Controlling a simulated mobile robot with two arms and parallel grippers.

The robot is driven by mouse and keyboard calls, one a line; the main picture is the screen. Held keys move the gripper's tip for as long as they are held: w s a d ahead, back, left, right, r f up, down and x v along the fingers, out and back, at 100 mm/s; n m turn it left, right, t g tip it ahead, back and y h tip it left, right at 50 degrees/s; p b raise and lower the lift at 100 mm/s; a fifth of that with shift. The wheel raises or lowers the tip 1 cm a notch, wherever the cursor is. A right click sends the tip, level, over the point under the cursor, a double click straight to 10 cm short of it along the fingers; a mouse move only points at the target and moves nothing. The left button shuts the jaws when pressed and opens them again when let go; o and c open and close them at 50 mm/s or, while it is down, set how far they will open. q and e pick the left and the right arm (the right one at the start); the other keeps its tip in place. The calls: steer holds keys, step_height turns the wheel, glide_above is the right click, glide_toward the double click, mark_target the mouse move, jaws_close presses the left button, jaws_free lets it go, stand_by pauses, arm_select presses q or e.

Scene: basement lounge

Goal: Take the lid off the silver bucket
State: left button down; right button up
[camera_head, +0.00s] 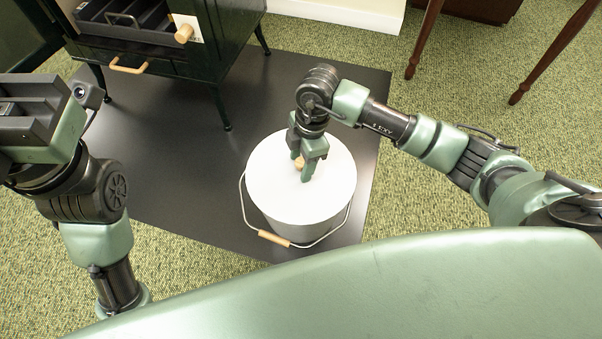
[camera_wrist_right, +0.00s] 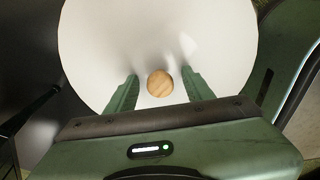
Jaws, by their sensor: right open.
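The bucket (camera_head: 305,232) stands on a dark floor mat, with its wire handle and wooden grip hanging down at the front. Its round white lid (camera_head: 325,190) is on top, with a small wooden knob (camera_head: 299,164) in the middle. My right gripper (camera_head: 306,168) points down over the lid, and its fingers straddle the knob. In the right wrist view, the knob (camera_wrist_right: 160,83) lies between the two open fingers (camera_wrist_right: 160,90), with a gap on each side. My left gripper (camera_head: 35,115) is at the left, away from the bucket; its fingers cannot be made out.
A dark green stove-like cabinet (camera_head: 205,60) on legs stands at the back left, with an open door and a wooden handle. The dark mat (camera_head: 170,170) has free room left of the bucket. Brown furniture legs (camera_head: 425,40) stand at the back right on green carpet.

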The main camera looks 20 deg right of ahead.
jaws_close()
steer(key=shift+r, duration=0.1)
